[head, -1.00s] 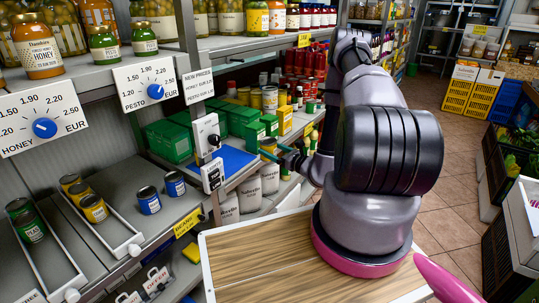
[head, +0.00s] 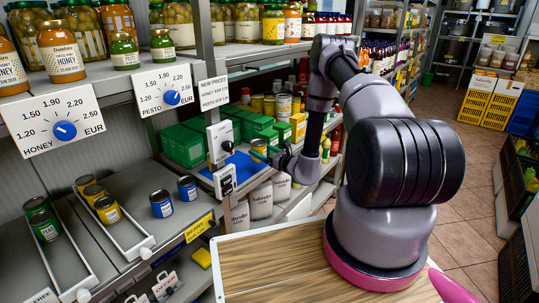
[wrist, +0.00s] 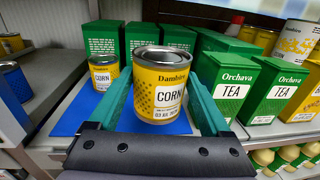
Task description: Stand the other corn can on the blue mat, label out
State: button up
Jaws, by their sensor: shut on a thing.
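My gripper (wrist: 162,100) is shut on a yellow corn can (wrist: 161,82), with one teal finger on each side. The can is upright, and its CORN label faces the wrist camera. It is over or on the blue mat (wrist: 68,118); I cannot tell whether its base touches. Another corn can (wrist: 103,75) stands on the mat to the left and farther back, its label facing the same way. In the head view the blue mat (head: 238,163) lies partly hidden behind a white post, and the gripper (head: 268,153) is at its right side, small and partly hidden.
Green tea boxes (wrist: 240,88) stand close behind and right of the mat. A blue can (wrist: 15,80) is on the shelf at left. In the head view, a white post with boxes (head: 217,142) rises at the mat's front edge, near my arm. A wooden-topped surface (head: 275,265) lies below.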

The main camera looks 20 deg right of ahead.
jog(key=w+a+f, duration=0.2)
jog(key=w, duration=0.1)
jog(key=w+a+f, duration=0.1)
jog(key=w+f, duration=0.1)
jog(key=shift+a, duration=0.25)
jog(key=shift+f, duration=0.5)
jog(key=shift+f, duration=0.45)
jog(key=o, duration=1.4)
jog(key=shift+o, duration=0.2)
jog(key=shift+s, duration=0.15)
